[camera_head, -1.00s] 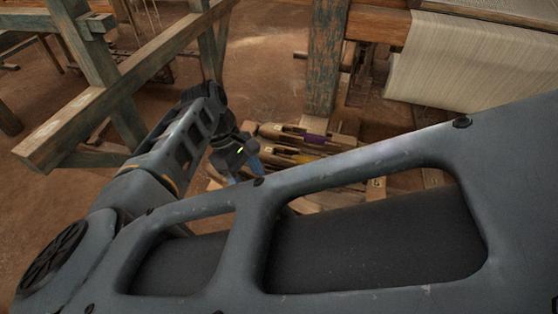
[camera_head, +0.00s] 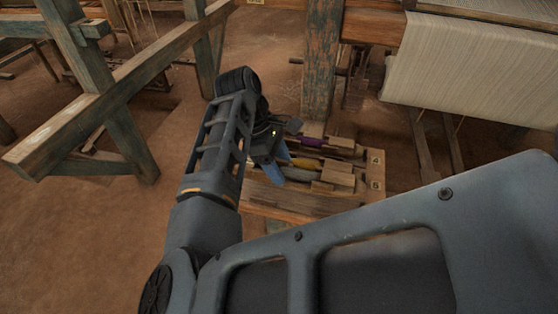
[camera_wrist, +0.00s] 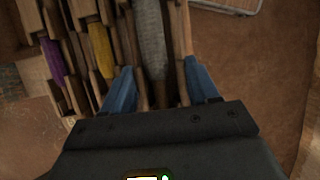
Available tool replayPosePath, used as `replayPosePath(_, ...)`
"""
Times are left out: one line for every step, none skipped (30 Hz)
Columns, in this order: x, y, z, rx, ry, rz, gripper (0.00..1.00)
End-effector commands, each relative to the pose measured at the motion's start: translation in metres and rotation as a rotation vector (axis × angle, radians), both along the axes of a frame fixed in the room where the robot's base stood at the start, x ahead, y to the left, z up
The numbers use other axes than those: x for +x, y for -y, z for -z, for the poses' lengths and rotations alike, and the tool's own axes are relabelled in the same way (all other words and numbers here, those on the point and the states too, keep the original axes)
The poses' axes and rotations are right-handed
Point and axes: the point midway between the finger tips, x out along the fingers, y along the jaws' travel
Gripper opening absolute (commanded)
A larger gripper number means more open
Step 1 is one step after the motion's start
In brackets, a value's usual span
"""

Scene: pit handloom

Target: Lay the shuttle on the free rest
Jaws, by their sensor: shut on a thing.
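My gripper (camera_head: 281,164) is over the left part of a wooden rack (camera_head: 290,210) on the floor, with its blue fingers pointing down. In the wrist view, my gripper (camera_wrist: 160,72) is shut on a wooden shuttle with grey thread (camera_wrist: 151,42), which runs lengthwise between the fingers. Two other shuttles lie to its left: one with yellow thread (camera_wrist: 101,48) and one with purple thread (camera_wrist: 53,58). In the head view the yellow thread (camera_head: 308,164) and purple thread (camera_head: 312,142) also show. I cannot tell whether the grey shuttle touches the rack, and my arm hides part of it.
Number tags (camera_head: 375,160) mark the rack's right edge. A loom post (camera_head: 322,70) stands close behind the rack, and woven cloth (camera_head: 470,75) hangs at upper right. A timber frame (camera_head: 110,90) stands at left. Bare floor (camera_head: 100,220) lies at lower left.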

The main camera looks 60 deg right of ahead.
Motion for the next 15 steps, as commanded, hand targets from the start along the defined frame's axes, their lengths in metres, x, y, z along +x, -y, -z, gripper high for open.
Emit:
replayPosePath(0.000, 0.000, 0.005, -0.001, -0.002, -0.001, 0.19)
replayPosePath(0.000, 0.000, 0.008, -0.001, -0.002, -0.001, 0.19)
replayPosePath(0.000, 0.000, 0.011, -0.001, -0.001, -0.001, 0.19)
replayPosePath(0.000, 0.000, 0.013, -0.001, -0.001, 0.000, 0.19)
replayPosePath(0.000, 0.000, 0.015, -0.002, -0.002, 0.000, 0.19)
replayPosePath(0.000, 0.000, 0.018, -0.002, -0.002, 0.000, 0.19)
replayPosePath(0.000, 0.000, 0.020, -0.002, -0.002, 0.000, 0.19)
replayPosePath(0.000, 0.000, 0.022, -0.001, -0.002, 0.000, 0.19)
replayPosePath(0.000, 0.000, 0.025, 0.000, -0.001, -0.001, 0.19)
replayPosePath(0.000, 0.000, 0.027, 0.000, -0.001, 0.000, 0.19)
replayPosePath(0.000, 0.000, 0.031, 0.000, 0.001, 0.000, 0.19)
replayPosePath(0.001, 0.000, 0.034, 0.000, 0.001, 0.001, 0.19)
replayPosePath(0.001, 0.000, 0.036, 0.000, 0.001, 0.001, 0.19)
replayPosePath(0.001, 0.000, 0.038, 0.000, 0.001, 0.001, 0.19)
replayPosePath(0.000, 0.000, 0.040, 0.000, 0.001, 0.001, 0.19)
